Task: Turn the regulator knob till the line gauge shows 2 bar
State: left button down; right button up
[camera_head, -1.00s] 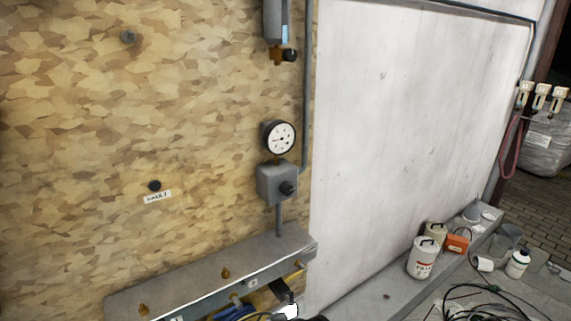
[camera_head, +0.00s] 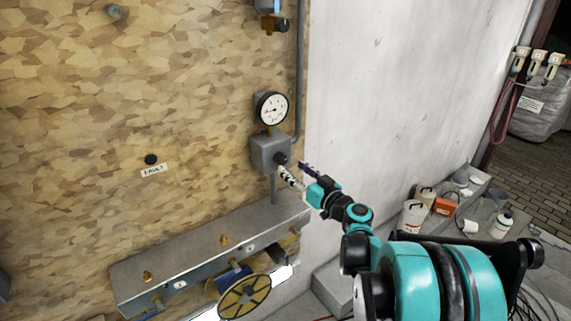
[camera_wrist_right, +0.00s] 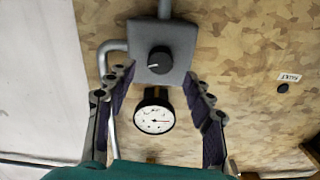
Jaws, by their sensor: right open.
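The round white line gauge (camera_head: 271,108) sits above a grey regulator box (camera_head: 264,153) on the board wall. The black regulator knob (camera_head: 281,158) is on the box's front. My right gripper (camera_head: 292,168) is open, its fingertips close in front of the knob. In the right wrist view, which shows the wall upside down, the knob (camera_wrist_right: 160,60) lies between the open fingers (camera_wrist_right: 161,75), with a gap on each side. The gauge (camera_wrist_right: 154,119) shows below it; its figures are too small to read. My left gripper is not in view.
A grey ledge (camera_head: 190,255) with brass fittings runs below the box, with a yellow-and-black disc (camera_head: 244,297) under it. A grey pipe (camera_head: 299,80) runs beside the gauge. A FAULT label (camera_head: 154,169) is on the board at left. Containers (camera_head: 413,215) stand at right.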

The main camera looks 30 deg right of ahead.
aim_at(283, 161)
jog(key=w, duration=0.4)
jog(key=shift+w+a, duration=0.2)
jog(key=shift+w, duration=0.2)
jog(key=c, duration=1.2)
jog(key=shift+o, duration=0.2)
jog(key=shift+m, duration=1.8)
jog(key=o, duration=1.2)
jog(key=shift+c, duration=0.2)
jog(key=shift+s, duration=0.1)
